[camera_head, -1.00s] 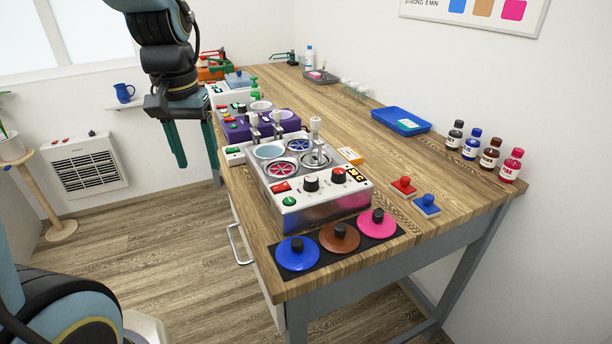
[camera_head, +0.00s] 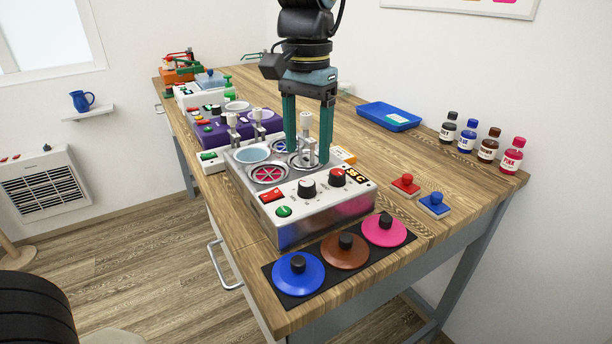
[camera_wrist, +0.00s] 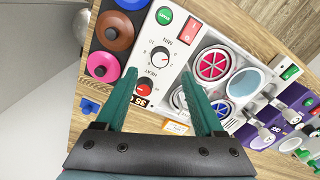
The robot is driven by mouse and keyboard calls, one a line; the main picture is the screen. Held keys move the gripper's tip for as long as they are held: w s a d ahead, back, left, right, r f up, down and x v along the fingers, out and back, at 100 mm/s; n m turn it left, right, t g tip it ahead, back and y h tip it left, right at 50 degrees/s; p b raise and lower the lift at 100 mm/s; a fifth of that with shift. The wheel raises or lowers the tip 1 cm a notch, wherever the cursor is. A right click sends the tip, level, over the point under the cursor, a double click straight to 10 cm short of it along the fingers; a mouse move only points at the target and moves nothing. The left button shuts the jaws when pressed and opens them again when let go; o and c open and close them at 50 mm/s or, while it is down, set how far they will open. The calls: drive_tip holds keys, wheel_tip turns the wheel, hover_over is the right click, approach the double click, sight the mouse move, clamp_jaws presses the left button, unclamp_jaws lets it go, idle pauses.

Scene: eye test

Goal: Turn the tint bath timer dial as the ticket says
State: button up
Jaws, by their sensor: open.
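The tint bath (camera_head: 320,212) is a silver box with round wells on top and a white front panel. Its black-and-white dial (camera_head: 307,188), marked MIN in the wrist view (camera_wrist: 160,57), is the timer dial. A red-topped HEAT dial (camera_head: 337,176) sits to its right, by a small display. A small orange and white card (camera_head: 343,154), possibly the ticket, lies behind the box; its writing is too small to read. My gripper (camera_head: 307,156) is open and empty, pointing down above the bath's rear wells.
A red switch (camera_head: 271,195) and green button (camera_head: 284,211) share the panel. Blue, brown and pink lids (camera_head: 384,230) lie in front. Upright metal fittings (camera_head: 309,139) stand by the wells. A purple unit (camera_head: 217,137) is behind left. Stamps, bottles and a blue tray (camera_head: 389,117) are right.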

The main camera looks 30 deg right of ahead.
sight(307, 182)
wheel_tip(307, 182, down, 7)
drive_tip(key=shift+f+p, duration=0.1)
drive_tip(key=shift+p, duration=0.2)
drive_tip(key=shift+c, duration=0.2)
clamp_jaws()
idle(0.4)
